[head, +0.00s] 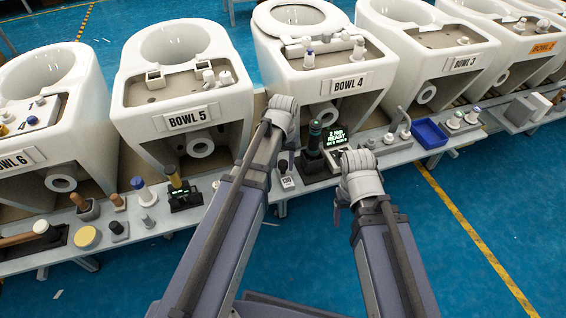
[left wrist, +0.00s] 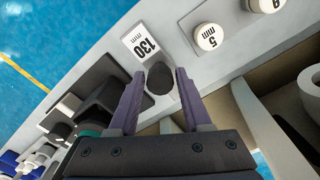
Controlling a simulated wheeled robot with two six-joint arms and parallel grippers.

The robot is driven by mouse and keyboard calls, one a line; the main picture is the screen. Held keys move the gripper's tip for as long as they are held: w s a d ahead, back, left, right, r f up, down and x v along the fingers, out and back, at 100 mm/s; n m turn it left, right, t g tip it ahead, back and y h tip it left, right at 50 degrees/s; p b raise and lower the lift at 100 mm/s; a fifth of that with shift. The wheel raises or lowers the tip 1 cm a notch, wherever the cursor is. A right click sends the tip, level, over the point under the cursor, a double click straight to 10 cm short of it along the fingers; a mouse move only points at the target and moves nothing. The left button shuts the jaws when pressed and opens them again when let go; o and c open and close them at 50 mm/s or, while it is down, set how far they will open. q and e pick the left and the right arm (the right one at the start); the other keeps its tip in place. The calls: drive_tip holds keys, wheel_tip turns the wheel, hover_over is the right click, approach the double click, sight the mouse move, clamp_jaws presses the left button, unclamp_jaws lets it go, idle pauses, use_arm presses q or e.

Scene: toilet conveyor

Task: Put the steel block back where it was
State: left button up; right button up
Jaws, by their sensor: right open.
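My left gripper (left wrist: 160,74) is open in the left wrist view. Its two purple fingers stand apart on either side of a dark rounded piece (left wrist: 160,80), with a gap on both sides. My right gripper (head: 358,168) is open, in front of the bench, right of the display. I cannot tell for certain which piece is the steel block.
A dark device with a green lit display (head: 335,139) stands between my grippers. A blue tray (head: 429,133) is to the right. White toilet bowls (head: 179,85) line the back of the bench (head: 150,226). Round pieces marked 5 mm (left wrist: 208,37) are nearby in the wrist view.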

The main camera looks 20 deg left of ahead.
sight(283, 163)
use_arm(q)
drive_tip(key=shift+o, duration=1.3)
drive_tip(key=shift+r, duration=0.15)
wheel_tip(283, 163, up, 12)
drive_tip(key=p, duration=1.2)
drive_tip(key=s+d+m+y, duration=0.1)
drive_tip(key=s+d+m, duration=0.3)
drive_tip(key=s+d, duration=0.6)
drive_tip(key=s, duration=0.4)
drive_tip(key=shift+s+d, duration=0.15)
drive_tip(key=shift+d, duration=0.1)
drive_tip(key=shift+r, duration=0.1)
wheel_tip(283, 163, up, 7)
drive_tip(key=p, duration=0.7)
